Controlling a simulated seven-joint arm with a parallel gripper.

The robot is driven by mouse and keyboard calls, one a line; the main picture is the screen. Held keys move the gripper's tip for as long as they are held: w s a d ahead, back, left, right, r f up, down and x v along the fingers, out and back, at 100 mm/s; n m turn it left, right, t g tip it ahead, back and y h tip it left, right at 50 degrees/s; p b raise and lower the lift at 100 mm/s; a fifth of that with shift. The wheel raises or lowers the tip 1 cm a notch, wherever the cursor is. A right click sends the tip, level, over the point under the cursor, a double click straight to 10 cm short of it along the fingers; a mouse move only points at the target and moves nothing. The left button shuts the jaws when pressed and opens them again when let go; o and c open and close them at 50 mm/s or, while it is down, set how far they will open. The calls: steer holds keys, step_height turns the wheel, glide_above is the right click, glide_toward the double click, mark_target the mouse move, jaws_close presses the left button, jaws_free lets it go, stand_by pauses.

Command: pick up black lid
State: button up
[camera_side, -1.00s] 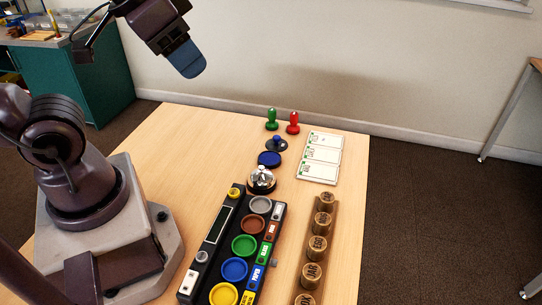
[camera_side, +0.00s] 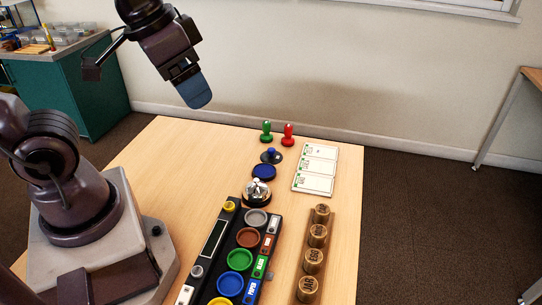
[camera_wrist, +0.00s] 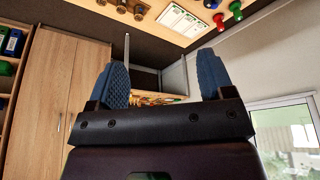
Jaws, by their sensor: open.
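My gripper (camera_side: 198,98) is up in the air, to the left of the lid and well above the table, holding nothing. In the wrist view my gripper (camera_wrist: 163,78) shows two blue fingers spread wide with nothing between them.
A green stamp (camera_side: 266,131) and a red stamp (camera_side: 288,134) stand behind the lid. A white card (camera_side: 315,168) lies to its right. A silver bell (camera_side: 257,193), a black tray (camera_side: 210,262) of coloured cups and a wooden rack (camera_side: 305,285) are nearer.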

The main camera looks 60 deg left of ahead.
steer(key=w+a+f+n+g, duration=0.4)
steer(key=w+f, duration=0.5)
steer(key=w, duration=0.1)
steer(key=n+y, duration=0.3)
steer(key=n, duration=0.9)
glide_toward(271, 149)
steer(key=x, duration=0.4)
steer(key=shift+s+a+f, duration=0.2)
steer(key=shift+s+f, duration=0.1)
steer(key=shift+w+x, duration=0.2)
steer(key=shift+x, duration=1.2)
steer(key=shift+w+x, duration=0.15)
steer(key=shift+x, duration=1.2)
steer(key=shift+d, duration=0.15)
